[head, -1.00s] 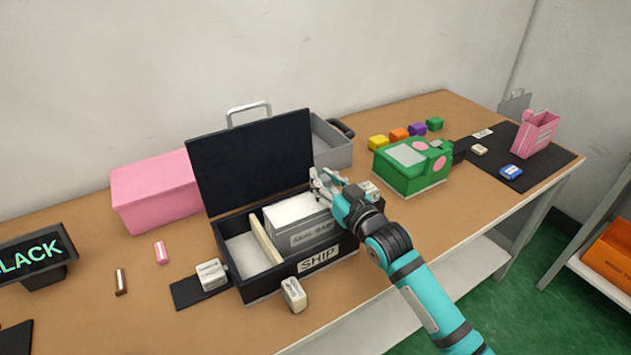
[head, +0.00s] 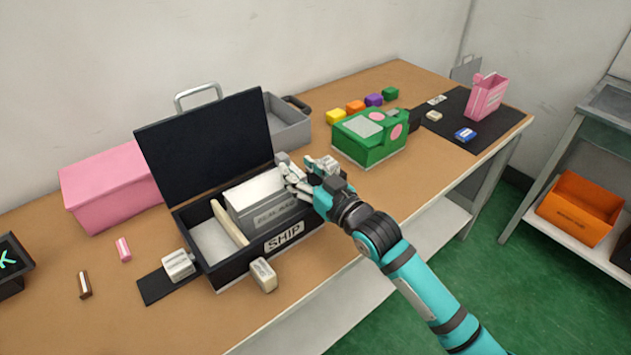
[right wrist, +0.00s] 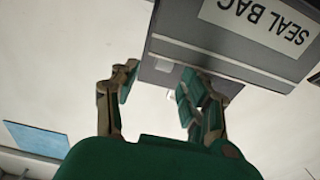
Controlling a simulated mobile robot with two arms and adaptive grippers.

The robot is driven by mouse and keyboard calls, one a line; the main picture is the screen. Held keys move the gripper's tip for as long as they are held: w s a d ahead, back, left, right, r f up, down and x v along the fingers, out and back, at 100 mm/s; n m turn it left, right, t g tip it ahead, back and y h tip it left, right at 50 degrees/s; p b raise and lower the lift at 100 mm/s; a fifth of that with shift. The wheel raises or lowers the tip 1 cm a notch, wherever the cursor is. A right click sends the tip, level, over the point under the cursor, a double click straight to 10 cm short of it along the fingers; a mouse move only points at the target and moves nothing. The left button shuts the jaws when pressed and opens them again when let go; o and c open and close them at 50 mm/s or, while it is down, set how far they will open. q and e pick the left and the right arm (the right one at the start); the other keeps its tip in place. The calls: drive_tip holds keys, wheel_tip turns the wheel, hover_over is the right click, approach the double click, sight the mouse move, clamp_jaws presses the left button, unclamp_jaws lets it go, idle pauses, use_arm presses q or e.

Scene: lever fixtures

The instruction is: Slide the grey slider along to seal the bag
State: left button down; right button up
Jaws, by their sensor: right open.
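A grey block labelled SEAL BAG (head: 272,216) sits in the open black SHIP case (head: 232,267). In the right wrist view its label (right wrist: 258,22) is upside down. A small lighter grey piece (right wrist: 165,67), perhaps the slider, shows at the block's edge, between the fingers. My right gripper (head: 297,180) is at the right end of the block; in the wrist view (right wrist: 160,85) it is open, with a finger to each side of that piece. I cannot tell whether the fingers touch it. In the head view the hand hides that end. My left gripper is out of view.
The case's raised lid (head: 205,145) stands behind the block. A pink box (head: 110,185) is at left, a grey tray (head: 285,125) behind, and a green box (head: 370,138) to the right. Small labelled blocks (head: 263,275) lie at the front. The front right table is bare.

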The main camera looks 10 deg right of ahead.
drive_tip(key=v, duration=0.6)
idle(2.3)
